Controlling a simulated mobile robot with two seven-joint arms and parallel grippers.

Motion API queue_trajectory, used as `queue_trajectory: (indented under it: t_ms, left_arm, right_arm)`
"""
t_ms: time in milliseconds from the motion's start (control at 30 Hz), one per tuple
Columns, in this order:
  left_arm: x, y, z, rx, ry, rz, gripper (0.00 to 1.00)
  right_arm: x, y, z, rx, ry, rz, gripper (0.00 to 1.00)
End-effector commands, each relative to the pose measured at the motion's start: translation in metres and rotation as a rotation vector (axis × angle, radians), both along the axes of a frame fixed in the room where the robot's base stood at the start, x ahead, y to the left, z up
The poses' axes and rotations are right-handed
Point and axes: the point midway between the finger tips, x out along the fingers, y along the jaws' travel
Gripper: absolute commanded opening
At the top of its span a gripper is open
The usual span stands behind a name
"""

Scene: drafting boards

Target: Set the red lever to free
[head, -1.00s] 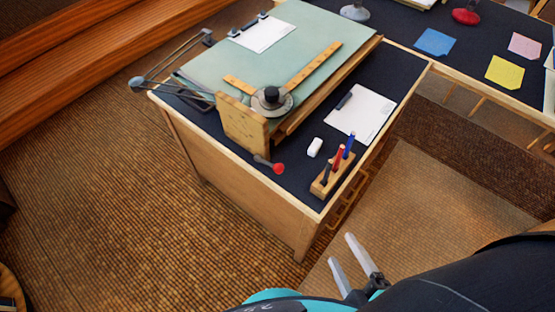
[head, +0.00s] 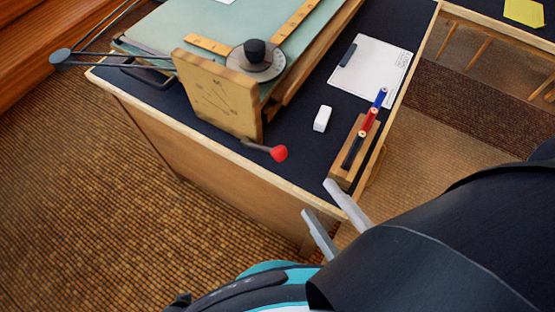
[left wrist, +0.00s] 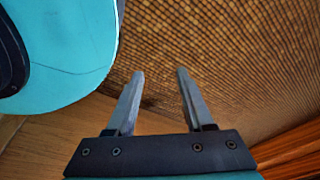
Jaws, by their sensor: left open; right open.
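The red lever (head: 279,153) is a dark arm with a red ball knob. It sticks out to the right from the foot of an upright wooden plate (head: 218,94) with dial markings, at the side of the green drafting board (head: 170,28). My right gripper (head: 319,200) is open and empty, in front of the desk's near corner, below and right of the knob and apart from it. My left gripper (left wrist: 158,75) is open and empty in the left wrist view, over the woven floor. It is not in the head view.
A wooden pen block (head: 340,180) with several pens stands near the desk's right edge, close to my right gripper. A white eraser (head: 322,118) and a white clipboard sheet (head: 372,72) lie behind. The desk's near edge (head: 225,153) lies below the lever.

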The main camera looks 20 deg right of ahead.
Motion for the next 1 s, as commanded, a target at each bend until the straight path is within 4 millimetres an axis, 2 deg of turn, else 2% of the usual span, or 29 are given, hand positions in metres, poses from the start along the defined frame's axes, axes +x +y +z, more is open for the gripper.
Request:
queue_trajectory:
  t_ms: [33, 100, 467, 667, 867, 1000]
  left_arm:
    - [0.003, 0.001, -0.011, 0.001, -0.003, 0.001, 0.53]
    - [0.007, 0.001, -0.014, 0.002, -0.008, 0.001, 0.53]
    - [0.019, -0.006, -0.011, -0.004, -0.014, 0.002, 0.53]
    - [0.031, -0.015, -0.002, -0.013, -0.014, 0.003, 0.53]
    - [0.030, -0.014, -0.001, -0.011, -0.011, 0.003, 0.53]
    - [0.020, -0.006, -0.007, -0.003, -0.009, 0.002, 0.53]
  right_arm:
    - [0.000, 0.000, -0.013, 0.000, 0.000, 0.000, 0.69]
    - [0.000, 0.000, -0.018, 0.000, 0.000, 0.000, 0.69]
    - [0.011, 0.001, -0.024, 0.001, 0.002, -0.006, 0.69]
    - [0.026, 0.002, -0.028, 0.001, -0.001, -0.006, 0.69]
    - [0.052, 0.004, -0.032, 0.003, -0.005, -0.006, 0.69]
    - [0.066, 0.006, -0.034, -0.001, -0.003, -0.002, 0.69]
